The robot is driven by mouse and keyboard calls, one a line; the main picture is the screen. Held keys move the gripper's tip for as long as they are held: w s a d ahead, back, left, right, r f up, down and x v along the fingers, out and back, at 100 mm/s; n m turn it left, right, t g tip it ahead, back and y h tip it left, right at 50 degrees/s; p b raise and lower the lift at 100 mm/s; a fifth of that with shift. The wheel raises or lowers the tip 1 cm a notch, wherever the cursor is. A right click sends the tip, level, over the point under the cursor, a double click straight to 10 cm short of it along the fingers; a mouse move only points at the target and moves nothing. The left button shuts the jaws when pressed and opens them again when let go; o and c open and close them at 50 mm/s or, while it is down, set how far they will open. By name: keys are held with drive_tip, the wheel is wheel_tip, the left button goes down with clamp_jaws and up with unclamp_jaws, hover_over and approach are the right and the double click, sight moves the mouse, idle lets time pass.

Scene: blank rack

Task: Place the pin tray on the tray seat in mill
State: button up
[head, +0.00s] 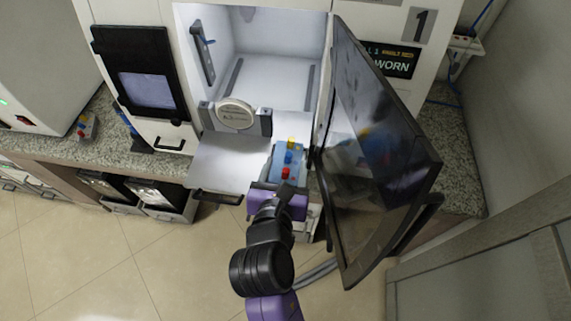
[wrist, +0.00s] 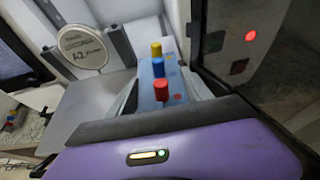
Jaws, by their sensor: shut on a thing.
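The pin tray (head: 299,166) is a small blue-grey tray with a yellow, a blue and a red pin standing in a row. My gripper (head: 279,189) is shut on its near end and holds it at the right side of the mill's open front. In the wrist view the tray (wrist: 146,97) points away from my purple gripper body, towards the mill. The mill (head: 270,85) is open, with a pale floor and two dark rails inside. I cannot tell which part is the tray seat. The tray's underside is hidden.
A vise (head: 265,121) holding a white round disc (head: 236,113) stands at the mill's mouth, left of the tray. The mill's dark door (head: 375,170) is swung open close on the right. A pale shelf (head: 225,165) lies in front. Another pin set (head: 86,126) sits on the left counter.

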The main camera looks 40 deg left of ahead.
drive_tip(key=shift+f, duration=0.2)
drive_tip(key=o, duration=1.5)
drive_tip(key=shift+r, duration=0.55)
drive_tip(key=b+v, duration=0.1)
drive_tip(key=v, duration=1.1)
